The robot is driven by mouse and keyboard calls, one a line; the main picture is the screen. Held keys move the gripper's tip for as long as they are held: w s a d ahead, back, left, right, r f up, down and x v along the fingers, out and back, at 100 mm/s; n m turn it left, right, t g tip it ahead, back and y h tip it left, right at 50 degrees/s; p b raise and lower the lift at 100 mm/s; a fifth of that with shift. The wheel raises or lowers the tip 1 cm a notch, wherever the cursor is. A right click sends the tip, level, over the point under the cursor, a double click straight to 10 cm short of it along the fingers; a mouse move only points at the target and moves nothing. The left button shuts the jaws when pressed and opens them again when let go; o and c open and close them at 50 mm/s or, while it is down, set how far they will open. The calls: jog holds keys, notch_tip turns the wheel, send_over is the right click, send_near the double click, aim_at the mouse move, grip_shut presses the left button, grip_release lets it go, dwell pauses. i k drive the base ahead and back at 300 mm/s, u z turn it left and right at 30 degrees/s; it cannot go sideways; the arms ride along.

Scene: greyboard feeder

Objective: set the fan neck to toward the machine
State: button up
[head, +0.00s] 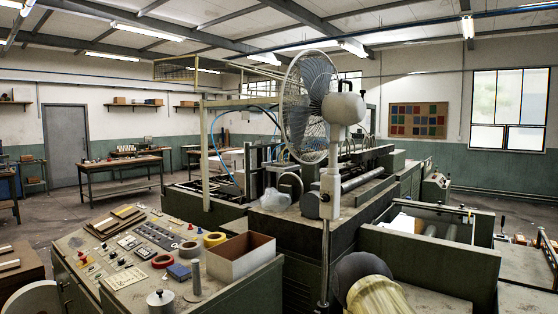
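A white pedestal fan (343,109) stands upright at the centre of the head view. Its round wire cage (303,135) is left of the motor housing and shows as a narrow oval, so the fan faces mostly left in the picture. The neck (337,153) joins the housing to a white collar and a thin metal pole (325,250). The fan's base is out of view. The green machine (395,255) spreads behind and to both sides of the fan. My gripper is not in view.
A control desk (120,285) at the lower left carries buttons, tape rolls and an open cardboard box (240,258). A dark round object (358,268) and a yellowish roll (377,298) sit close to the pole at the bottom. Open floor shows at the left by the workbench (120,165).

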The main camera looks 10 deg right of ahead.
aim_at(332, 169)
jog(key=u, duration=0.7)
jog(key=i, duration=0.7)
jog(key=z, duration=0.75)
